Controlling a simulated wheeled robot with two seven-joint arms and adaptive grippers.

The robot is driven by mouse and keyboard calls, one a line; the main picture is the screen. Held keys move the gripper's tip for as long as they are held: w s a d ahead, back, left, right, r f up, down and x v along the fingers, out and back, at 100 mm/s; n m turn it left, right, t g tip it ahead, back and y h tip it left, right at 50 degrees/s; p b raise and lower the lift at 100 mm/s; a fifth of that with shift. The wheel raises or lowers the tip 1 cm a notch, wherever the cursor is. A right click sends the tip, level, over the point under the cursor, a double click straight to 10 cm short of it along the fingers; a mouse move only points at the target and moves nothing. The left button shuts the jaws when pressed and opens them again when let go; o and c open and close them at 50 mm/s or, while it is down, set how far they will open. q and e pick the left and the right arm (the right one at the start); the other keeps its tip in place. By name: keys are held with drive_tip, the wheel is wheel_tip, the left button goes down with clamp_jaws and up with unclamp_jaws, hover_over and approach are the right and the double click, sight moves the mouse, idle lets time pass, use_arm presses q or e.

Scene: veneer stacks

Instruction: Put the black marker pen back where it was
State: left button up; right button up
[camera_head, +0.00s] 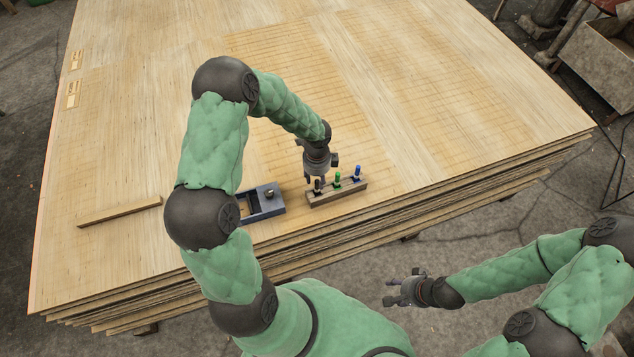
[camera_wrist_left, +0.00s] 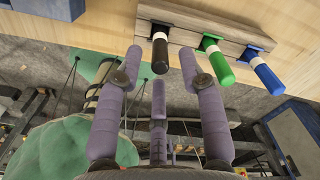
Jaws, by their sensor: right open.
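A wooden pen rack (camera_head: 345,192) stands on the front part of the veneer stack. The black marker pen (camera_head: 317,187) stands in its left slot, with a green pen (camera_head: 337,180) in the middle and a blue pen (camera_head: 357,173) at the right. In the left wrist view the black marker pen (camera_wrist_left: 160,52) sits at the rack (camera_wrist_left: 195,25) between my spread fingertips, with a gap on each side. My left gripper (camera_head: 318,177) is open, just above the black pen; its fingers also show in the left wrist view (camera_wrist_left: 160,60). My right gripper (camera_head: 390,291) is open and empty, in front of the stack.
A grey-blue tool (camera_head: 262,205) with a dark knob lies just left of the rack. A wooden strip (camera_head: 120,213) lies further left. The stack's front edge is close to the rack. The veneer behind the rack is clear.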

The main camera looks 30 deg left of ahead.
use_arm(q)
wheel_tip(320, 180, up, 5)
drive_tip(key=shift+f+p, duration=0.1)
drive_tip(key=shift+p, duration=0.45)
drive_tip(key=s+d+f+n+h, duration=0.2)
drive_tip(key=s+d+f+n, duration=0.4)
drive_tip(key=s+d+n, duration=0.2)
drive_tip(key=s+d+f+n+h, duration=0.2)
drive_tip(key=s+d+f+n, duration=0.4)
drive_tip(key=s+d+n, duration=0.3)
drive_tip(key=d+n, duration=0.1)
drive_tip(key=n, duration=0.2)
drive_tip(key=shift+f, duration=0.2)
drive_tip(key=shift+d, duration=0.1)
